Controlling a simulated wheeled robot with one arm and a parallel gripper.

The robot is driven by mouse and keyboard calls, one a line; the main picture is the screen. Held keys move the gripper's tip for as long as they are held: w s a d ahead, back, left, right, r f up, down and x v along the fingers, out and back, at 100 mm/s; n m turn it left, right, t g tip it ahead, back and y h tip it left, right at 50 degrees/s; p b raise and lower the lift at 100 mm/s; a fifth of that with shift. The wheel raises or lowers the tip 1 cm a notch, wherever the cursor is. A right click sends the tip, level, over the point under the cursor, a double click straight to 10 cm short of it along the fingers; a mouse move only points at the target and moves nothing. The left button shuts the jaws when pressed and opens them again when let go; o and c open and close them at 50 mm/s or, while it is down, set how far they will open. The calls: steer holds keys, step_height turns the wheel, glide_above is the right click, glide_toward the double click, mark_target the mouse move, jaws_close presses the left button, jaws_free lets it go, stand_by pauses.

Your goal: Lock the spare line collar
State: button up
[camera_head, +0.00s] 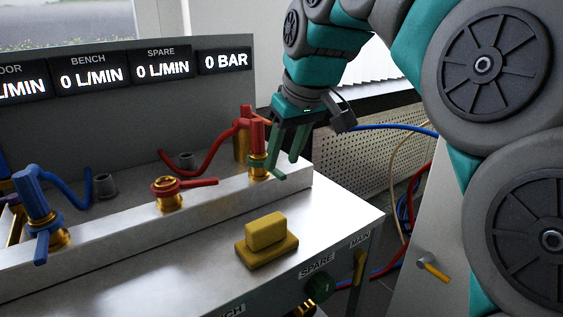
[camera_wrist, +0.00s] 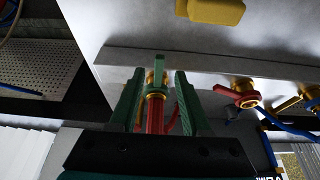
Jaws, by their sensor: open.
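A brass fitting (camera_head: 257,171) stands at the right end of the metal rail, with a red hose plug (camera_head: 258,134) upright in it. A green collar with a lever (camera_wrist: 157,76) sits around this fitting; the lever points toward the bench front. It appears to be the spare line collar, with the SPARE label (camera_head: 317,264) below on the bench front. My gripper (camera_head: 281,164) is open beside the collar. In the wrist view its two fingers (camera_wrist: 158,84) stand either side of the collar and lever. Whether either finger touches them, I cannot tell.
A brass fitting with a red lever (camera_head: 186,184) is mid-rail, and a blue-levered one (camera_head: 42,222) is at left. A yellow block (camera_head: 266,236) sits on the bench top. The SPARE display (camera_head: 162,66) reads 0 L/MIN. Hoses hang at right.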

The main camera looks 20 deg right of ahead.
steer(key=shift+v, duration=2.65)
steer(key=shift+s, duration=0.1)
